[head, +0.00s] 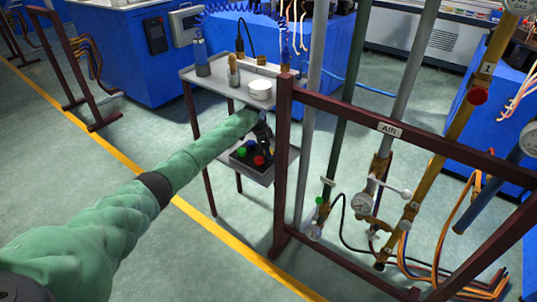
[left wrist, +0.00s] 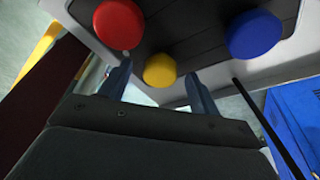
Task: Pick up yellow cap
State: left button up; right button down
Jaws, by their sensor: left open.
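The yellow cap (left wrist: 160,70) lies on a dark tray surface (left wrist: 185,35) in the left wrist view. My left gripper (left wrist: 160,90) is open, with one finger on each side of the yellow cap in that picture. I cannot tell whether the fingers touch it. A red cap (left wrist: 118,20) is to its left and a blue cap (left wrist: 254,34) to its right. In the head view my left gripper (head: 264,137) is at the cart's lower shelf, by the green cap (head: 241,152) and red cap. I cannot make out the yellow cap there. My right gripper is not in view.
The cart's upper shelf (head: 215,83) is above the caps and holds a white round container (head: 260,89) and bottles. A dark red pipe frame (head: 284,150) with gauges and pipes stands close on the right. Open floor lies to the left.

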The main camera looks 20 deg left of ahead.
pick_arm(q)
jog(key=shift+f, duration=0.2)
jog(key=c, duration=1.1)
jog(key=shift+o, duration=0.2)
jog(key=shift+r, duration=0.15)
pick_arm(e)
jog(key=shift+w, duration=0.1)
